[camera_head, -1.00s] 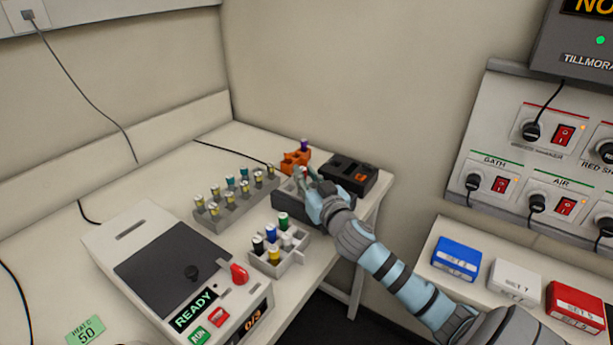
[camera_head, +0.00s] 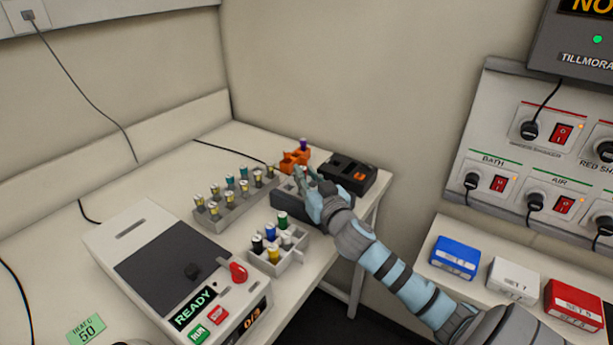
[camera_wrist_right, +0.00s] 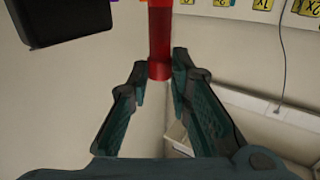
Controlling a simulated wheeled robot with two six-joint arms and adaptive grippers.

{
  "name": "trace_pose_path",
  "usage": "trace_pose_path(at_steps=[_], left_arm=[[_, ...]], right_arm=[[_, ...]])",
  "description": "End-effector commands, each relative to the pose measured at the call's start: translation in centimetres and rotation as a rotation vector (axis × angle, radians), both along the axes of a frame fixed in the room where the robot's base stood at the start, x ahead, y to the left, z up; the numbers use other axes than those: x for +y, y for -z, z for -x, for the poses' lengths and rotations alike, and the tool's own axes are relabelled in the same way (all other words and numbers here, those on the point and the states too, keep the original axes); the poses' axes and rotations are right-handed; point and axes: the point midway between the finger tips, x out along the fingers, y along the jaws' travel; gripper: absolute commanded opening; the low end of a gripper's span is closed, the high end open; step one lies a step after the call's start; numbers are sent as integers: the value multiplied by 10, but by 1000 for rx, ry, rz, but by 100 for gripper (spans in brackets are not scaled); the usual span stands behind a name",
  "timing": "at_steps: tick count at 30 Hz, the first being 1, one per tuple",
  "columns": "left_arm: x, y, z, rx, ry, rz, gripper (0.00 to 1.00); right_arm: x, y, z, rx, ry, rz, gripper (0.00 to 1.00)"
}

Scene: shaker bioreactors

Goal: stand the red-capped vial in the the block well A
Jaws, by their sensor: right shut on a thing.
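My right gripper (camera_head: 306,180) is over the dark grey block (camera_head: 284,201) near the far right of the bench. In the right wrist view my right gripper (camera_wrist_right: 160,72) is shut on a red thing, the red-capped vial (camera_wrist_right: 160,42), held between its fingertips. The vial's lower part and the block's wells are hidden by the gripper in the head view, so I cannot tell whether the vial is inside a well. My left gripper is not in view.
An orange holder (camera_head: 292,161) with a purple-capped vial and a black box (camera_head: 346,174) stand close behind the gripper. A grey rack (camera_head: 232,208) of several vials, a pale rack (camera_head: 281,263) and a white machine (camera_head: 160,262) stand to the left and front.

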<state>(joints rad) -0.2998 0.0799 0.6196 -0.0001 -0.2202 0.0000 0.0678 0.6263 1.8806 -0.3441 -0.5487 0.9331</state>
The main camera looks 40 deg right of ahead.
Motion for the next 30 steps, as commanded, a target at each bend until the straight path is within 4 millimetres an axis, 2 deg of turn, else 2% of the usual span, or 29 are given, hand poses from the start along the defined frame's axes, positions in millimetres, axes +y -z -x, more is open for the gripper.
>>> trace_pose_path(at_steps=[15,30], left_arm=[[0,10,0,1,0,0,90],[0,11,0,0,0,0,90]], right_arm=[[0,13,0,1,0,-1,0],[0,13,0,0,0,-1,0]])
